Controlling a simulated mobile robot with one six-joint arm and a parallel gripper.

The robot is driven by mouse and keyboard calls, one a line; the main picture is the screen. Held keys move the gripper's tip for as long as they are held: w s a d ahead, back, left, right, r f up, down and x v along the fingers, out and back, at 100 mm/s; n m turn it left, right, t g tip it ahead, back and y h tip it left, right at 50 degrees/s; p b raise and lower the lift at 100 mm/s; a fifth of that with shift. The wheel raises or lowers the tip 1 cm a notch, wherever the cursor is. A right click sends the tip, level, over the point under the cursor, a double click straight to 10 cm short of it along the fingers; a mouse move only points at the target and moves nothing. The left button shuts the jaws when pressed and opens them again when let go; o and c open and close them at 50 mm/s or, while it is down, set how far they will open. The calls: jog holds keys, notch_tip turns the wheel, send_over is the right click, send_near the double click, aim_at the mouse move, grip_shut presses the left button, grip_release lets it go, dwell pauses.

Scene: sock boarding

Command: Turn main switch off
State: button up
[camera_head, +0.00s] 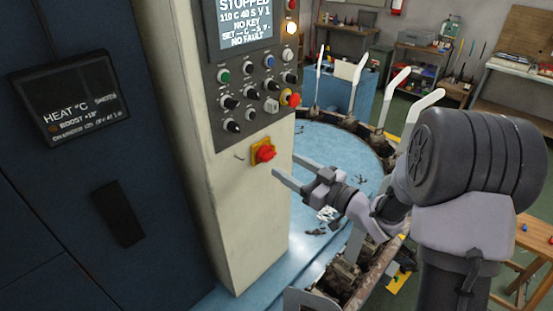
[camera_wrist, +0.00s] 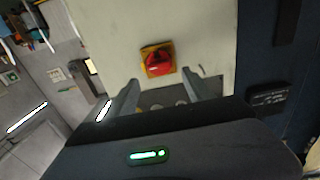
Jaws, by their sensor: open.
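The main switch (camera_head: 265,153) is a red rotary knob on a yellow plate, low on the cream column below the control panel. In the wrist view the red knob (camera_wrist: 157,60) sits ahead of my gripper, between the lines of its two fingers. My gripper (camera_head: 285,167) is open and close to the right of the switch in the head view; in the wrist view its fingers (camera_wrist: 160,85) stand apart with nothing between them. The fingers do not appear to touch the knob. The knob's exact angle is hard to tell.
The control panel (camera_head: 250,88) above carries a screen reading STOPPED, several buttons and knobs, and a red mushroom button (camera_head: 294,99). A blue round table (camera_head: 330,145) with upright white sock forms (camera_head: 358,82) stands behind my arm. A dark heat display (camera_head: 70,100) is on the left.

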aim_at(272, 157)
jog(key=x, duration=0.5)
jog(key=shift+w+a, duration=0.2)
grip_shut()
